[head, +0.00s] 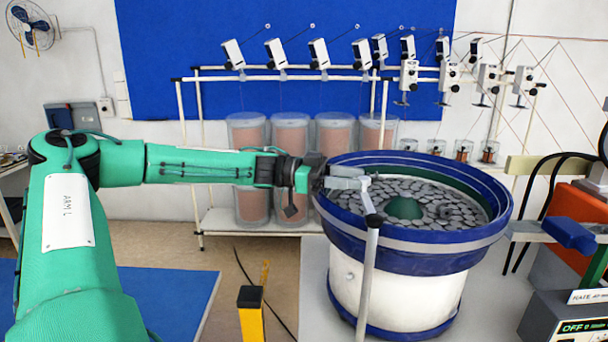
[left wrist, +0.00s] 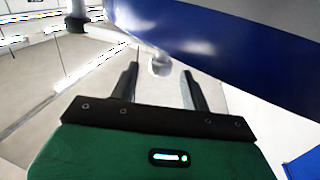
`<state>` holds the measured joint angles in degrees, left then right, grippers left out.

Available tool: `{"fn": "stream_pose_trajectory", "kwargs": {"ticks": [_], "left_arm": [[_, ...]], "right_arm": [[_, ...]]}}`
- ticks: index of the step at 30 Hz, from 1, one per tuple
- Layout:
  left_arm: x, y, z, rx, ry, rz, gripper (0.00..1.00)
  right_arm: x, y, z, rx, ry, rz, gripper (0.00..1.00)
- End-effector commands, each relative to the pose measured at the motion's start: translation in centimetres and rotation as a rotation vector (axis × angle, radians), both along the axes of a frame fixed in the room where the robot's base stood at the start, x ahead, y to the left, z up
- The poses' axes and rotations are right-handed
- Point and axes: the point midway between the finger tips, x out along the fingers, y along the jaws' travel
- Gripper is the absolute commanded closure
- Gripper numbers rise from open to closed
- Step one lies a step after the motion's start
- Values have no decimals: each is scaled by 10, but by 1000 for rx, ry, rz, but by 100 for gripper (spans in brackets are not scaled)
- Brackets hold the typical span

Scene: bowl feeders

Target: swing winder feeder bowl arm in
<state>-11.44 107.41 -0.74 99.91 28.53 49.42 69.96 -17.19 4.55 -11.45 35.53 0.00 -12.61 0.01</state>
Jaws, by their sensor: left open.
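The feeder bowl (head: 430,252) has a blue rim, a white drum below and many grey discs inside around a green cone. A slim pale arm on a post (head: 367,275) stands at its near left side, with a dark joint partway up and its upper end by the rim. My left gripper (head: 348,180) is at the bowl's left rim, beside that upper end. In the left wrist view its fingers (left wrist: 162,88) are open, with a pale rounded end (left wrist: 160,66) beyond and between them. I cannot tell whether they touch. The blue bowl wall (left wrist: 230,45) is close at the right.
A yellow post with a black top (head: 250,310) stands at the front. A control box (head: 565,318) reading OFF and an orange unit (head: 575,215) are at the right. Wire drums (head: 247,135) and a white rack stand behind.

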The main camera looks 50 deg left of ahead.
Motion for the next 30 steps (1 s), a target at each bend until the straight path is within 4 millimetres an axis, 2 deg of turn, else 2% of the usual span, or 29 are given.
{"fn": "stream_pose_trajectory", "kwargs": {"ticks": [18, 30], "left_arm": [[-29, 47, 1, 0, -4, 2, 53], [-54, 85, 0, 0, -2, 2, 53]], "right_arm": [[0, -2, -15, -2, 1, 1, 64], [0, -2, -33, -2, 0, 1, 64]]}}
